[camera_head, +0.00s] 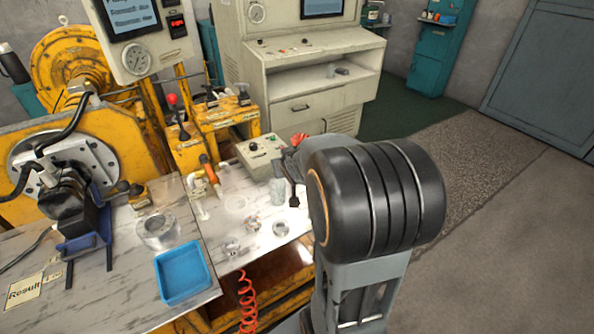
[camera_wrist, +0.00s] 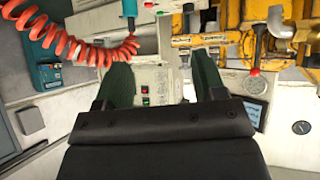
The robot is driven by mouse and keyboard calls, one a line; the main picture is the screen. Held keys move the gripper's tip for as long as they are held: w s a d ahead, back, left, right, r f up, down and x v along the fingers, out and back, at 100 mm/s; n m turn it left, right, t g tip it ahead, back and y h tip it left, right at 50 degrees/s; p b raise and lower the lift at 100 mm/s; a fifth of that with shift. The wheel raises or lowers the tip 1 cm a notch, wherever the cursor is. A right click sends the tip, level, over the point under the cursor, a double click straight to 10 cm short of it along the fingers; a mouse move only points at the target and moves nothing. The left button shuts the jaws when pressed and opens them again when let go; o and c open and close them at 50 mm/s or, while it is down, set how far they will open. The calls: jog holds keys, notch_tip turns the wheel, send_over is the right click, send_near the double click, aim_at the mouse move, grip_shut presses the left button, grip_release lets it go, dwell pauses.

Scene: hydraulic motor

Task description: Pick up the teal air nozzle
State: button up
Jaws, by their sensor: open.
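The teal air nozzle (camera_wrist: 130,8) shows at the top edge of the wrist view, left of centre, cut off by the frame. A red coiled hose (camera_wrist: 75,48) runs close by it to the upper left. My gripper (camera_wrist: 160,75) is open in the wrist view, its two dark fingers apart with nothing held between them. The nozzle lies beyond the fingertips and to the left, not touching them. In the head view my arm covers the area on the right of the bench, and I cannot make out the nozzle there.
A marble-topped bench (camera_head: 110,275) holds a blue tray (camera_head: 183,272), metal rings (camera_head: 158,230) and small fittings. A red coiled hose (camera_head: 247,300) hangs at its front. A yellow machine (camera_head: 75,65) and a control box (camera_head: 260,153) stand behind. The floor (camera_head: 500,240) at right is clear.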

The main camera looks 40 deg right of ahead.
jog(key=w+d+f+t+b, duration=0.25)
jog(key=d+f, duration=0.35)
jog(key=d, duration=0.3)
jog(key=shift+m+t, duration=0.25)
jog(key=shift+m, duration=0.05)
jog(key=shift+r+p+x, duration=0.15)
jog(key=shift+p+x, duration=0.05)
jog(key=shift+x, duration=3.45)
jog(key=shift+r+p+x, duration=0.15)
jog(key=shift+p+x, duration=0.05)
jog(key=shift+x, duration=3.45)
jog(key=shift+d, duration=0.2)
grip_shut()
